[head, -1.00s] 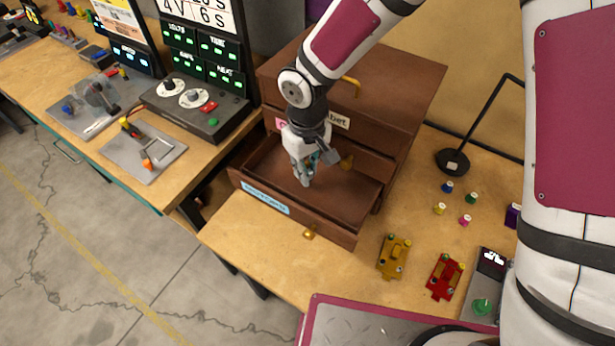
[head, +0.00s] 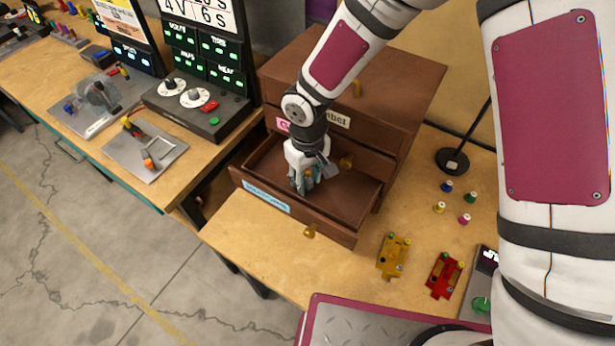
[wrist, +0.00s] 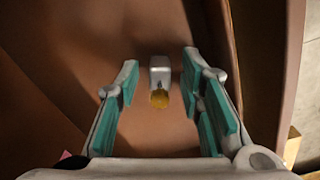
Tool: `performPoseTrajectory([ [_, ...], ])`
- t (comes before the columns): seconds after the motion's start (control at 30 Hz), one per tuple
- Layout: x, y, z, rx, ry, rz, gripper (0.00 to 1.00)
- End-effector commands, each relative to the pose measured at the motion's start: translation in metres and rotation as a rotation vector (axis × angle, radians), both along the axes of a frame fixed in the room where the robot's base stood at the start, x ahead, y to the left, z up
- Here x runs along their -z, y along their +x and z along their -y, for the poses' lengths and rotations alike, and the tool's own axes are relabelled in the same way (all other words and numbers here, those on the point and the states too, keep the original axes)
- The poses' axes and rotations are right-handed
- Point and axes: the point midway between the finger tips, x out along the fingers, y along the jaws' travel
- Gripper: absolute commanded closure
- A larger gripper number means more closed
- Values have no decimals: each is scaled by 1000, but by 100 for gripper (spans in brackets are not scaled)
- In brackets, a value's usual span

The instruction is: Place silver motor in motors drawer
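The silver motor (wrist: 160,75), a small grey block with a yellow-orange end, shows in the wrist view between my gripper's teal-padded fingers. There is a gap on each side of it, and it appears to be on the brown drawer floor. My gripper (head: 304,187) is open and reaches down into the pulled-out lower drawer (head: 345,207), near its front left part. In the head view the fingers mostly hide the motor; a small orange spot shows between them. The drawer has a light-blue front label (head: 267,197), too blurred to read.
The brown cabinet (head: 400,85) rises behind the open drawer. A yellow bracket (head: 393,257) and a red bracket (head: 443,275) lie on the table to the right, with several small coloured pegs behind them. A black lamp base (head: 452,161) stands nearby.

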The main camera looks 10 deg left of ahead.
Motion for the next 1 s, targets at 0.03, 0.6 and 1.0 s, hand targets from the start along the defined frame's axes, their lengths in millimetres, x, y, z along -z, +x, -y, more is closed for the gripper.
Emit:
performPoseTrajectory([
  [0.03, 0, 0, 0, 0, 0, 0, 66],
  [0.6, -79, -2, 0, 3, 2, 3, 66],
  [1.0, -123, 0, 0, 2, 1, 1, 66],
])
